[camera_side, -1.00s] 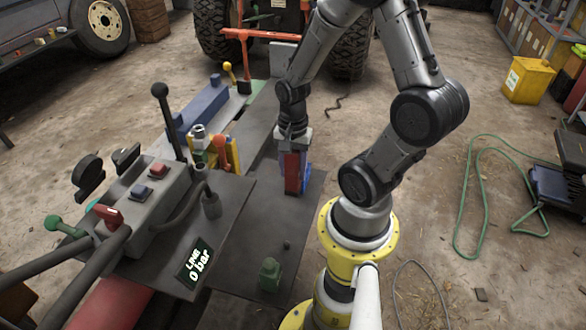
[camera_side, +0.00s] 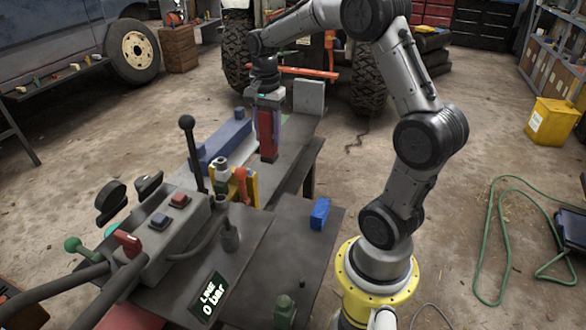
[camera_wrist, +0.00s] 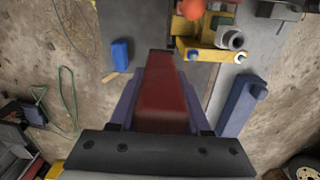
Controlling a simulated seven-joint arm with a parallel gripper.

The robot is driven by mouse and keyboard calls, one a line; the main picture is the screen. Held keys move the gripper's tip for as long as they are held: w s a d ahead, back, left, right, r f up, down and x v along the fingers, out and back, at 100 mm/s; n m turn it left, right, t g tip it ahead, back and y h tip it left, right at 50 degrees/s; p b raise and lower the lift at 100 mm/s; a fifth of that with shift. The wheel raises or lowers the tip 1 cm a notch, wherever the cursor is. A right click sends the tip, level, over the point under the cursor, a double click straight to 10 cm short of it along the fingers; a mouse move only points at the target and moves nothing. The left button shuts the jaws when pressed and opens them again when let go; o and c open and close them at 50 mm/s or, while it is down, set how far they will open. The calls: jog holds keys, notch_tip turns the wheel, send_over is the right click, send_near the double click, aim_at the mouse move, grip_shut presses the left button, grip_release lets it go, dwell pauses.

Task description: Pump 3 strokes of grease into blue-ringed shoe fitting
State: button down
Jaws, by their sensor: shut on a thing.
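My gripper (camera_side: 268,150) is shut on a red block-shaped tool (camera_side: 267,135) and holds it upright near the far end of the bench. In the wrist view the red tool (camera_wrist: 163,105) fills the gap between the purple-grey fingers and points away from me. I cannot tell its nozzle. A small round bluish end (camera_wrist: 257,89) shows by the long blue beam (camera_wrist: 238,108) in the wrist view; I cannot tell whether it is the blue-ringed fitting. The yellow bracket (camera_wrist: 205,54) with a grey cylinder (camera_wrist: 231,39) lies ahead of the tool.
A blue block (camera_side: 320,213) stands on the dark front plate (camera_side: 285,240), with a small green part (camera_side: 285,310) nearer. An orange-red bar (camera_side: 300,71) and the tractor tyres lie behind.

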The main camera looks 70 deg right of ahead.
jog(key=w+d+r, duration=0.1)
jog(key=w+r, duration=0.2)
jog(key=w, duration=0.4)
jog(key=shift+w+r+n, duration=0.2)
jog(key=shift+r+n, duration=0.05)
jog(key=shift+n, duration=0.05)
jog(key=shift+f, duration=0.1)
jog(key=shift+f, duration=3.8)
jog(key=shift+f, duration=0.7)
jog(key=shift+r, duration=0.6)
jog(key=shift+f, duration=0.65)
jog(key=shift+r, duration=0.1)
